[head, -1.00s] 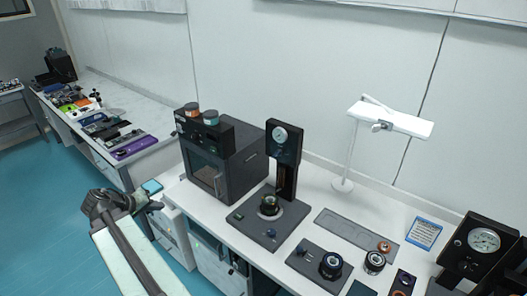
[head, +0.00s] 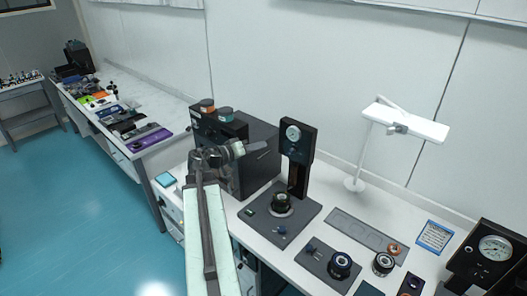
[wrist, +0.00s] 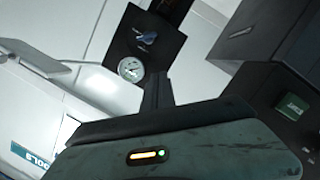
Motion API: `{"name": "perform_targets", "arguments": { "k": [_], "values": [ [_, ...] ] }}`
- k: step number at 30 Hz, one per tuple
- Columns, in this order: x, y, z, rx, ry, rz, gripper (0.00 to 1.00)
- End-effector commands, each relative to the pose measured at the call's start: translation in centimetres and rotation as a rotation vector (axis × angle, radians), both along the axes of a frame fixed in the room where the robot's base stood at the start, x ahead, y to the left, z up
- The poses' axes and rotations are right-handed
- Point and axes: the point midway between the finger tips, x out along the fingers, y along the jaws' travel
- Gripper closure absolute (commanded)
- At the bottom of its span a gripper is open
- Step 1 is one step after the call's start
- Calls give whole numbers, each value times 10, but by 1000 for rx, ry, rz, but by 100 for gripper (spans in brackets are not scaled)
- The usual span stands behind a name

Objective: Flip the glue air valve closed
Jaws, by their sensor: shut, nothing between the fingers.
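My gripper (head: 258,147) is shut and empty, raised in front of the dark oven-like box, with its tip pointing right towards the tall gauge post (head: 299,142). A clear gap seems to lie between them. The post carries a round gauge and a small blue lever (head: 293,152). A second gauge box (head: 492,250) stands at the far right. I see no label telling which holds the glue air valve.
The dark box (head: 262,160) stands left of the post, with jars on top. A round part (head: 281,202) sits on the post's base. A white lamp (head: 405,122), a grey tray (head: 360,228) and round parts occupy the bench to the right. Teal floor is clear at left.

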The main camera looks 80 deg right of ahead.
Motion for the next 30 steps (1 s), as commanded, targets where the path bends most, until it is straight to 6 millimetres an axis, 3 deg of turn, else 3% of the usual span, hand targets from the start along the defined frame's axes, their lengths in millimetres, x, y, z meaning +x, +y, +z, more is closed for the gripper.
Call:
{"name": "perform_targets", "arguments": {
  "k": [11, 12, 17, 29, 30],
  "values": [
    [-50, -64, -17, 1, 0, -2, 100],
    [-55, -55, -29, 1, 0, 0, 100],
    [-66, -48, -42, 1, 0, 1, 100],
    [-70, -46, -44, 1, 0, 2, 100],
    [-70, -34, -44, 1, 0, 4, 100]
  ]
}}
